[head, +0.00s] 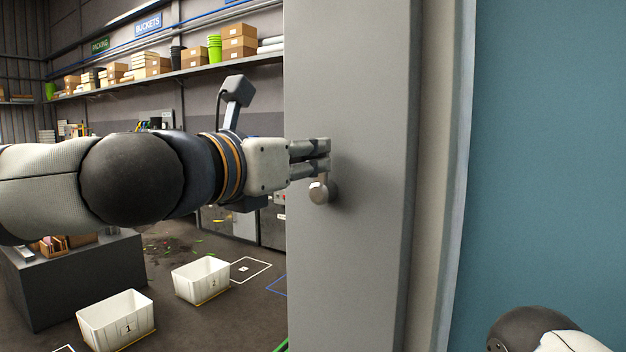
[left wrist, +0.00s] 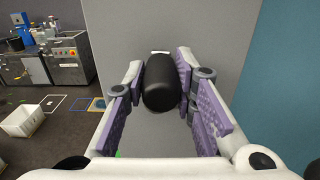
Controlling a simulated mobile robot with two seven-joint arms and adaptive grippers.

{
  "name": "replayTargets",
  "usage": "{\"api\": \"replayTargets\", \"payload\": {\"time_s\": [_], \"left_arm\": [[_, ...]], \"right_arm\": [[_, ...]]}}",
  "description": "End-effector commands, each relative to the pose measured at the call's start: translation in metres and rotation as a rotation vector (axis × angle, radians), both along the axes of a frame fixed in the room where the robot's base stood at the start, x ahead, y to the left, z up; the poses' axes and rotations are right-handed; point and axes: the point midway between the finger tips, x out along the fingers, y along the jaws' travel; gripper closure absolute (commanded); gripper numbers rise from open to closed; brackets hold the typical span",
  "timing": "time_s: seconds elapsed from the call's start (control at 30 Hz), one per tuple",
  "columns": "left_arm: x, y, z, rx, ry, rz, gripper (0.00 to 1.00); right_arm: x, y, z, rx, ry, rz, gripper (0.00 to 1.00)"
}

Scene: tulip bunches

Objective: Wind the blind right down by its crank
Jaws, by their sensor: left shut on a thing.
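The crank (head: 320,192) is mounted on the face of a grey post, and its metal hub shows just below my left fingertips in the head view. My left gripper (head: 325,155) reaches in from the left and is shut on the crank's handle. In the left wrist view the black handle grip (left wrist: 162,85) sits between the two purple-padded fingers. The fingers hide much of the handle in the head view. A plain teal surface (head: 550,150) fills the right side; I cannot tell whether it is the blind. My right gripper is out of view.
The grey post (head: 350,270) stands close in front. On the floor at left are two white crates, numbered 1 (head: 115,318) and 2 (head: 200,280), beside a dark bench (head: 85,280). A wall shelf (head: 180,75) holds boxes and buckets. Part of my right arm shows at lower right.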

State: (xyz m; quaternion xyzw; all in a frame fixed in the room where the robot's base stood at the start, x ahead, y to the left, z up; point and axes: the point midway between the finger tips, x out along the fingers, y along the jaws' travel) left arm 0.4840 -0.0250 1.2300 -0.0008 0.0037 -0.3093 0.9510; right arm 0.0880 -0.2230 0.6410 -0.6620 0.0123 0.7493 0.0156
Motion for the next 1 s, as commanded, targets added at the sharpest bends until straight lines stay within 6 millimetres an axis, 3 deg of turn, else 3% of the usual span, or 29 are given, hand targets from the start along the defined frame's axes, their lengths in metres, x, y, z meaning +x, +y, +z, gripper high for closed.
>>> {"api": "replayTargets", "payload": {"time_s": [0.03,0.07,0.17,0.47,1.0], "left_arm": [[0.0,0.001,0.002,-0.001,-0.003,0.002,1.0],[0.0,0.001,0.002,-0.001,-0.003,0.002,0.73],[0.0,0.0,0.001,-0.001,-0.002,0.002,0.5],[-0.001,0.001,0.0,-0.001,-0.001,0.001,0.5],[-0.054,0.039,0.001,-0.001,-0.001,0.0,0.5]], "right_arm": [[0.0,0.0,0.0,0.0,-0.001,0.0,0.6],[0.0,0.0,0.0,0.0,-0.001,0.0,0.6],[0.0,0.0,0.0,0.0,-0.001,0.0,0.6],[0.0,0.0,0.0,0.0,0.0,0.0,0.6],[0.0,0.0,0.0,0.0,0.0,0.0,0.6]]}}
